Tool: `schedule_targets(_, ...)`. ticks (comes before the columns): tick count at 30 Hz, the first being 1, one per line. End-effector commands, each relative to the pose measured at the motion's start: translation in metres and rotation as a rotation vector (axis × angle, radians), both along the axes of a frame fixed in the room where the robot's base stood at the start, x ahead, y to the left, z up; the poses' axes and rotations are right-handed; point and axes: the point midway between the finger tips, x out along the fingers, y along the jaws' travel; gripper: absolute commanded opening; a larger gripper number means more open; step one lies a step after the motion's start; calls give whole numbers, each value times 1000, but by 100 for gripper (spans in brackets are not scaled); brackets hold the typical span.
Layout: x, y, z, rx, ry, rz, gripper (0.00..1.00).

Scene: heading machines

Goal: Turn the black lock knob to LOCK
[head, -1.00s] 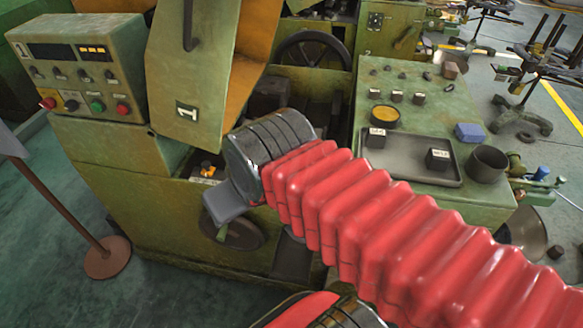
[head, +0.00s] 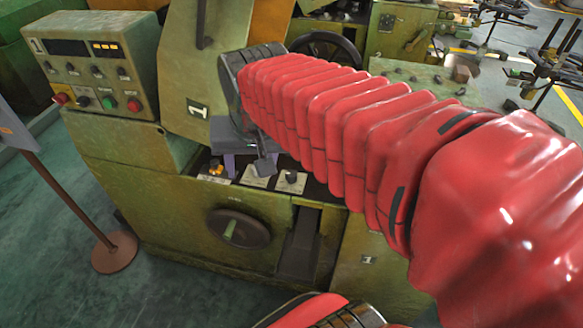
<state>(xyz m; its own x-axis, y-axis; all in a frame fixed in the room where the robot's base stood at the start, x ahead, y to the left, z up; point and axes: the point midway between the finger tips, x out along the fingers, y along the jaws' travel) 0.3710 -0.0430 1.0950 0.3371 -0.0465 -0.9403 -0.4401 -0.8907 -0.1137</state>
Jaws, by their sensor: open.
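My gripper (head: 247,168) hangs at the end of my red-sleeved arm, over the recessed front ledge of green machine 1. Its fingers are apart, with nothing seen between them. A small black knob (head: 291,177) stands on a pale plate at the right of the ledge, just right of the gripper and apart from it. Another pale plate (head: 254,181) lies beneath the gripper; one finger covers part of it. An orange-yellow knob (head: 214,166) is on the left. The plate lettering is too small to read, so LOCK and the knob's setting cannot be told.
A control box (head: 95,70) with buttons stands at the upper left. A handwheel (head: 240,229) sits on the machine's front below the ledge. A sign post (head: 70,195) stands at the left. My arm hides most of the bench on the right.

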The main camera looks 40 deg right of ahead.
Motion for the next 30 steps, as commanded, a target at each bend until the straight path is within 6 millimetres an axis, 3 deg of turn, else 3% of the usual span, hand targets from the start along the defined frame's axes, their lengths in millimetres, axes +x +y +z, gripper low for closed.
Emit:
schedule_targets(14, 75, -75, -26, 124, 131, -485, 48)
schedule_targets(30, 133, -176, -97, 224, 257, -1027, 48)
